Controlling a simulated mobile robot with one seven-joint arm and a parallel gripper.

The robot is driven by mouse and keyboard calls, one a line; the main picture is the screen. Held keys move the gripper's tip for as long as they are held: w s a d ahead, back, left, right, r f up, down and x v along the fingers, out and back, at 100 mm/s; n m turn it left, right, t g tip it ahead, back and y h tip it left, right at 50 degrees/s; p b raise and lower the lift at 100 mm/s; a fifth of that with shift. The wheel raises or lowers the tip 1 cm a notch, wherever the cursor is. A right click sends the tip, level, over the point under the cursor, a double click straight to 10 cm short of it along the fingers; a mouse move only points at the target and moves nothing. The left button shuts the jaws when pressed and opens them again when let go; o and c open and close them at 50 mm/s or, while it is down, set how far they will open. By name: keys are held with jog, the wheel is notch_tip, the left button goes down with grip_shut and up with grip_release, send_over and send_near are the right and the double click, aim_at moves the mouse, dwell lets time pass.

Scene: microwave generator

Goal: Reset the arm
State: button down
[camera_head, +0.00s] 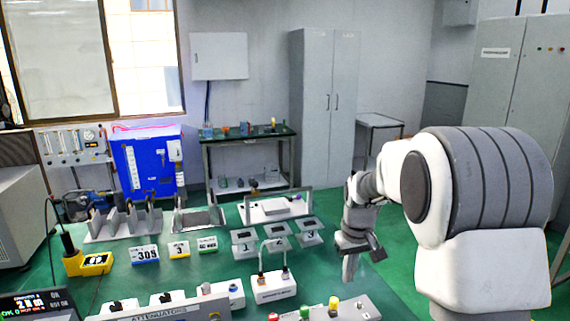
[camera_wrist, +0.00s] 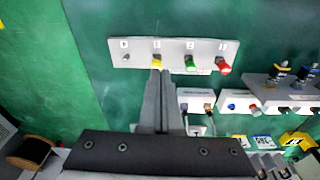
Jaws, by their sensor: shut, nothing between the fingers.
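My arm reaches in from the right side of the head view. My gripper (camera_head: 349,272) points down over the right part of the green table, and its fingers are shut and empty. In the wrist view my gripper (camera_wrist: 161,78) shows as two dark fingers pressed together. Their tips overlap the near edge of a grey button panel (camera_wrist: 137,46) in the picture. The panel carries red, green and yellow buttons and a small switch. The same panel (camera_head: 352,310) shows at the bottom of the head view. I cannot tell the height of the fingertips above it.
A white box with a cable (camera_head: 273,290) stands left of my gripper. Cabinets (camera_head: 325,100) stand at the back wall.

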jog(key=s+r+m+t, duration=0.1)
jog(key=s+r+t, duration=0.1)
jog(key=s+r, duration=0.65)
jog(key=s+r+m+t, duration=0.1)
jog(key=s+r, duration=0.5)
jog(key=s, duration=0.5)
jog(key=s+a+t+p, duration=0.1)
jog(key=s, duration=0.7)
jog(key=shift+s+f+m, duration=0.35)
jog(key=shift+m, duration=0.05)
